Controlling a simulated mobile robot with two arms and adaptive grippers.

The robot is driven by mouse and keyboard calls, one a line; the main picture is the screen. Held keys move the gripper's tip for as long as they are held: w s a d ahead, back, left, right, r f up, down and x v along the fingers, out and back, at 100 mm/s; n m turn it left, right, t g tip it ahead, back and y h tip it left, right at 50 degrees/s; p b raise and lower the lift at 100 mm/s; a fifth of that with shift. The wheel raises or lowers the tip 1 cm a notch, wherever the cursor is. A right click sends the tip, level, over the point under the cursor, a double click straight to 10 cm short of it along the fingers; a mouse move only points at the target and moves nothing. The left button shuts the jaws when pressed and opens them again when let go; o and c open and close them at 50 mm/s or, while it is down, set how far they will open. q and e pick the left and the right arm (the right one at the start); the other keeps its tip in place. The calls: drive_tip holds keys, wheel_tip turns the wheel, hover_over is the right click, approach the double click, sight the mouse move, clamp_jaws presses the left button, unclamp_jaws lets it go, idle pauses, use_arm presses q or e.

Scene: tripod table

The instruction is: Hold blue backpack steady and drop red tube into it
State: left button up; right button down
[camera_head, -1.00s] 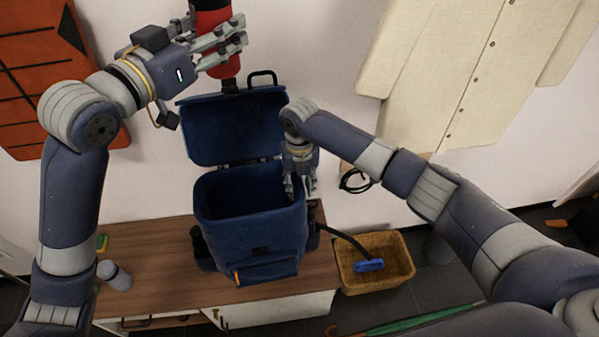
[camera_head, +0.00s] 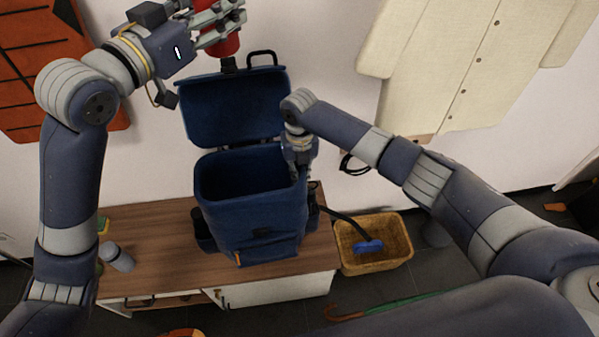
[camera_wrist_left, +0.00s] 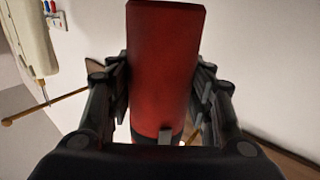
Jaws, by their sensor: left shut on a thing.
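The blue backpack (camera_head: 250,222) stands upright on the wooden cabinet, its flap (camera_head: 232,115) raised behind the open mouth. My left gripper (camera_head: 232,24) is shut on the red tube (camera_head: 226,45), above and behind the flap in the picture. The tube's upper end is cut off by the picture's top edge. In the left wrist view the tube (camera_wrist_left: 163,70) sits between both fingers. My right gripper (camera_head: 300,168) is at the right rim of the backpack's mouth. Its fingertips are hard to make out, so I cannot tell whether they grip the rim.
A wicker basket (camera_head: 400,245) with a blue-headed brush (camera_head: 367,246) is on the right.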

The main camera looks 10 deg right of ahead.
use_arm(q)
wheel_tip(320, 180, down, 13)
idle(1.6)
drive_tip(key=o, duration=1.4)
drive_tip(key=shift+r, duration=0.1)
drive_tip(key=shift+c, duration=0.2)
drive_tip(key=v, duration=1.2)
